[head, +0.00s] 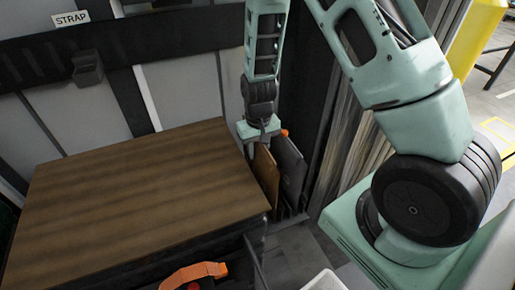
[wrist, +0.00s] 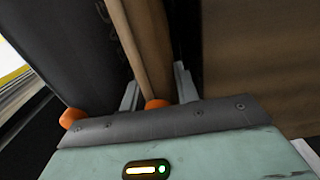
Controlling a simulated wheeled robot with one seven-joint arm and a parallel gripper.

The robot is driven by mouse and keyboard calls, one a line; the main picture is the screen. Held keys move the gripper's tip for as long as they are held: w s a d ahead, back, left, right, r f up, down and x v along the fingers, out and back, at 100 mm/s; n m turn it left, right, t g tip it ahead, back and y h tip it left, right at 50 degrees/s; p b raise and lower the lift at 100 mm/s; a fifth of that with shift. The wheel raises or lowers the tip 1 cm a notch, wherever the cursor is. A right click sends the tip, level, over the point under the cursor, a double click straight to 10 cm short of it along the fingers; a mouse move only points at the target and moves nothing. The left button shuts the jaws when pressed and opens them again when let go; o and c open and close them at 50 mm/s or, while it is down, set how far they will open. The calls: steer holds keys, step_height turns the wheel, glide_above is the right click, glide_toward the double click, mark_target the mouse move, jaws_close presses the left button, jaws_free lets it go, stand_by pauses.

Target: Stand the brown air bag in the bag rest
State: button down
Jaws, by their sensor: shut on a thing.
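My gripper (head: 262,143) points down at the right edge of the wooden-topped surface. It is shut on the brown air bag (head: 265,172), a thin upright panel, held near its top edge. The bag also shows between the fingers in the wrist view (wrist: 143,45), with an orange cap at its top. A dark grey bag (head: 289,170) with an orange cap stands upright just right of the brown bag. The bag rest is hard to make out; dark upright parts (head: 290,212) show low beside the bags. The brown bag's bottom edge is hidden or unclear.
The wooden top (head: 140,195) is bare and fills the left. An orange strap-like thing (head: 195,273) lies in front of it. A STRAP label (head: 70,19) and a dark holder (head: 87,67) are on the back wall. Pale upright boards (head: 350,150) stand right of the bags.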

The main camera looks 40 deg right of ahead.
steer(key=shift+f+b, duration=0.3)
steer(key=shift+f, duration=0.15)
steer(key=c, duration=1)
jaws_free()
steer(key=shift+o, duration=0.2)
steer(key=shift+r, duration=0.1)
step_height(320, 180, up, 17)
steer(key=p, duration=0.2)
steer(key=shift+r+p, duration=0.2)
steer(key=shift+p, duration=0.1)
steer(key=s+a+r+n+y+p, duration=0.1)
steer(key=s+a+r+n+p, duration=0.1)
steer(key=s+a+r, duration=0.3)
steer(key=s+a+r+n+p, duration=0.2)
steer(key=s+a, duration=0.1)
steer(key=a, duration=0.4)
steer(key=s+a+r+n+p, duration=0.1)
steer(key=s+a+r+n, duration=0.2)
steer(key=s, duration=0.4)
steer(key=s+a+r+n+p, duration=0.2)
steer(key=s+a, duration=0.1)
steer(key=s, duration=0.4)
steer(key=shift+a+r+n, duration=0.3)
steer(key=shift+r+n, duration=0.1)
